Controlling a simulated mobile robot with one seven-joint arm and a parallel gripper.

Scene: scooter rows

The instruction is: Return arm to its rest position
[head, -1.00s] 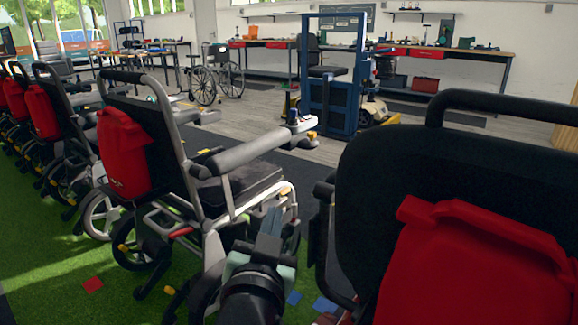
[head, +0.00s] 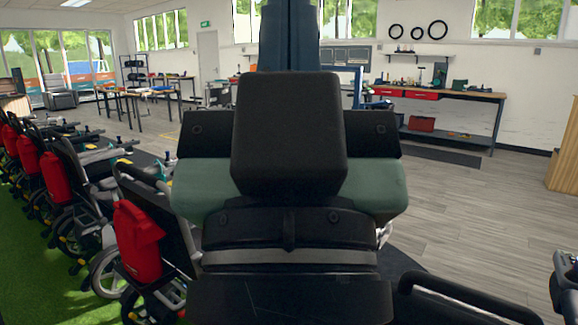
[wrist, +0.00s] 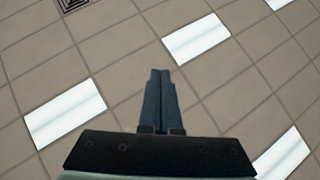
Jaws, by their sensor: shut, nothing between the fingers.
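My gripper (wrist: 160,75) shows in the wrist view with its two fingers together, shut and empty. It points up toward the tiled ceiling (wrist: 110,75). In the head view my raised arm fills the middle of the picture, with black and green links close to the camera. The blue fingers rise at the top of the head view (head: 290,35). The arm hides much of what stands behind it.
A row of scooter chairs with red bags (head: 137,243) stands on green turf at the left. Another chair back (head: 465,300) is at the lower right. A workbench (head: 440,95) runs along the back right wall. Wooden floor (head: 460,205) lies clear at the right.

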